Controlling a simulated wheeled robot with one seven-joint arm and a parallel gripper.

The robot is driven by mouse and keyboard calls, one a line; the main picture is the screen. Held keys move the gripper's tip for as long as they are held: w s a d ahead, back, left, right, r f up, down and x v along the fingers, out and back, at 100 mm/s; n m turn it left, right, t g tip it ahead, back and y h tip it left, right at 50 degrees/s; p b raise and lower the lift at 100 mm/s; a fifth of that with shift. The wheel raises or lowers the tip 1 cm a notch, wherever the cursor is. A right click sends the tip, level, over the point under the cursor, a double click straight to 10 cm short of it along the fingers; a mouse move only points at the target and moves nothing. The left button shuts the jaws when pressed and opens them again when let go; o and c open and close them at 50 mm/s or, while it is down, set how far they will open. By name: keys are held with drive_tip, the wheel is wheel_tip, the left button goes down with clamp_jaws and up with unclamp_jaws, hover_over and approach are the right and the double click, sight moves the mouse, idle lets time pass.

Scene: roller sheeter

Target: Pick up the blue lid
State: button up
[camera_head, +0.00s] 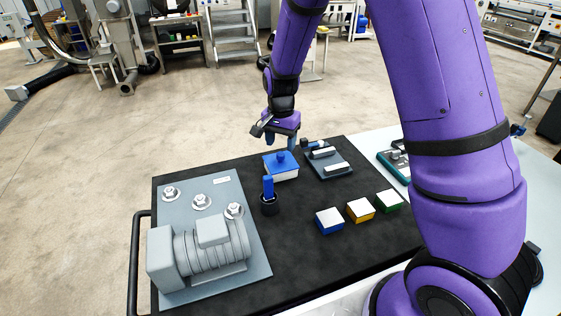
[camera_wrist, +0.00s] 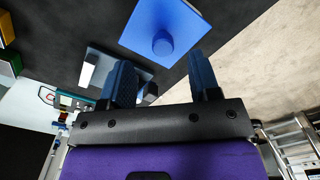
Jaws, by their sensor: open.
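The blue lid (camera_head: 281,162) is square with a round knob on top.
A grey tray (camera_head: 335,171) with dark and light pieces lies right of the lid. A black cup (camera_head: 269,206) with a blue-handled tool stands in front. A grey motor plate (camera_head: 205,225) fills the left. Blue, yellow and green blocks (camera_head: 360,211) lie front right.

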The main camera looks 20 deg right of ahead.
sight(281, 153)
drive_tip(key=shift+w+f, duration=0.15)
drive_tip(key=shift+f, duration=1.25)
drive_tip(key=shift+w+f, duration=0.1)
drive_tip(key=shift+f, duration=1.25)
drive_tip(key=c, duration=1)
